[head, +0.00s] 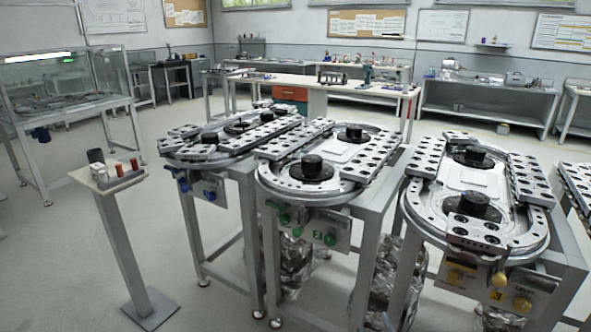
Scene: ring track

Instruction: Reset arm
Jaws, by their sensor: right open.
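I cannot make out either of my grippers or arms in the head view. Three oval ring-track stations stand on grey frames: the left one with blue knobs (209,195), the middle one with green knobs (330,239) and the right one with yellow knobs (522,304). Each carries perforated bars and black round hubs. The middle station has a front hub (312,168), and the right station has one too (473,204).
A post stand (122,240) at left holds small red and white pieces. A glass-cased table (65,95) stands behind it. Workbenches (330,90) line the back. A further perforated bar (577,188) enters at the right edge. The floor at lower left is clear around the stand.

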